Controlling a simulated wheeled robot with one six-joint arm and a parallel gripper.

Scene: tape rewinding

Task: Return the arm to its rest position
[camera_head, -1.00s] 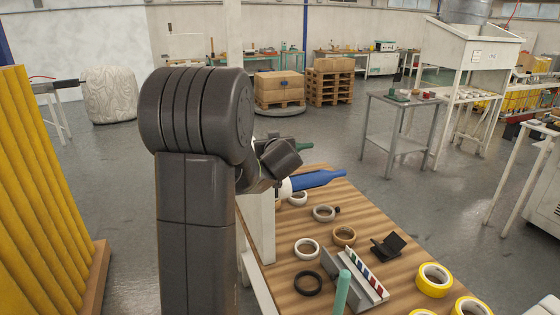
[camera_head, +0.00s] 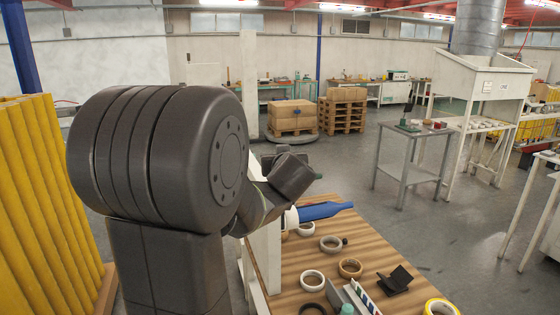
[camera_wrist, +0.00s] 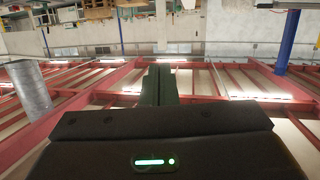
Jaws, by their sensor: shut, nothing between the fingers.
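My arm (camera_head: 150,165) stands large in the left half of the head view, folded back on itself beside the table. My gripper (camera_wrist: 160,85) shows in the wrist view with its two dark green fingers together and nothing between them. In the head view the end of the arm is mostly behind the dark wrist links, so the fingers are hard to make out. The wrist camera shows the red roof beams and lamps at the bottom and the room upside down at the top. The gripper is in free air, with nothing near its fingertips.
Yellow tubes (camera_head: 45,200) stand left. Open floor lies beyond the table.

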